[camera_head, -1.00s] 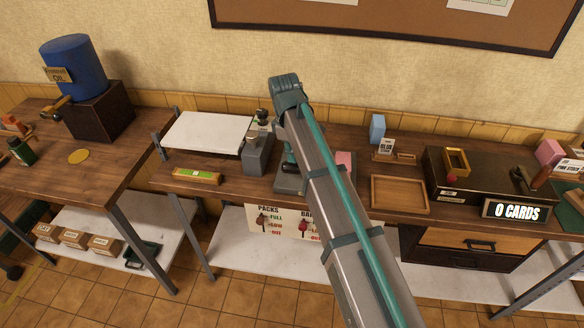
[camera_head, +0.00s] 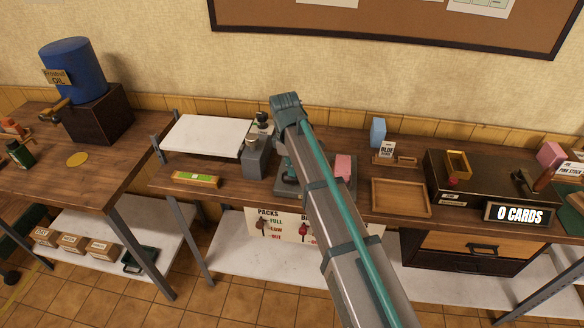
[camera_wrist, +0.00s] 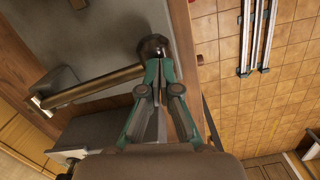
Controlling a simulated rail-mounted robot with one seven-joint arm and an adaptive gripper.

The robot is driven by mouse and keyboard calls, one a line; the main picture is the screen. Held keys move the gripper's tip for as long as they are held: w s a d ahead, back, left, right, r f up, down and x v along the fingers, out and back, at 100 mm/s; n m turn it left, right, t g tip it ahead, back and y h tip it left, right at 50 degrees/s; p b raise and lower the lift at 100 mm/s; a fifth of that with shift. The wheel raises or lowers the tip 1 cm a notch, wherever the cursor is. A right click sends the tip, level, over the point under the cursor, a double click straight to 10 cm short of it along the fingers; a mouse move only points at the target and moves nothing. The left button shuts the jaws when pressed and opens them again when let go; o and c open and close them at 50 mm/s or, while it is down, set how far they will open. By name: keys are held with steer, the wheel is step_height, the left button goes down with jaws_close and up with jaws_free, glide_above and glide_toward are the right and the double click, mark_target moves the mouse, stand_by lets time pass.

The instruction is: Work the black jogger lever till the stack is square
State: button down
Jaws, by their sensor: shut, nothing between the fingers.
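In the wrist view, a round black knob (camera_wrist: 154,46) sits at the end of a brass-coloured rod (camera_wrist: 95,87); it looks like the jogger lever. My gripper (camera_wrist: 159,66) has its teal fingers shut and empty, with the tips right at the knob. I cannot tell whether they touch it. In the head view, a pink stack (camera_head: 343,167) stands on the grey press (camera_head: 289,185) at the middle of the bench, partly behind my arm. My gripper is hidden behind my arm there. I cannot tell how square the stack is.
A wooden tray (camera_head: 401,198) and a dark box with a "0 CARDS" sign (camera_head: 520,214) are right of the press. A blue block (camera_head: 378,130) stands behind the tray. A green-topped level (camera_head: 196,179) and white board (camera_head: 208,135) are left. The bench's front edge is close.

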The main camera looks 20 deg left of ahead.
steer(key=shift+f, duration=0.1)
stand_by(0.3)
steer(key=shift+w+a+r+p, duration=0.1)
steer(key=shift+a+r+p, duration=0.15)
steer(key=shift+a, duration=0.3)
steer(key=shift+a+r+p, duration=0.1)
steer(key=shift+a+p, duration=0.1)
steer(key=shift+a, duration=0.3)
steer(key=shift+w+a+r+p, duration=0.1)
steer(key=shift+a+r+p, duration=0.15)
steer(key=shift+a, duration=0.3)
steer(key=shift+f, duration=0.1)
step_height(320, 180, up, 12)
steer(key=a, duration=0.1)
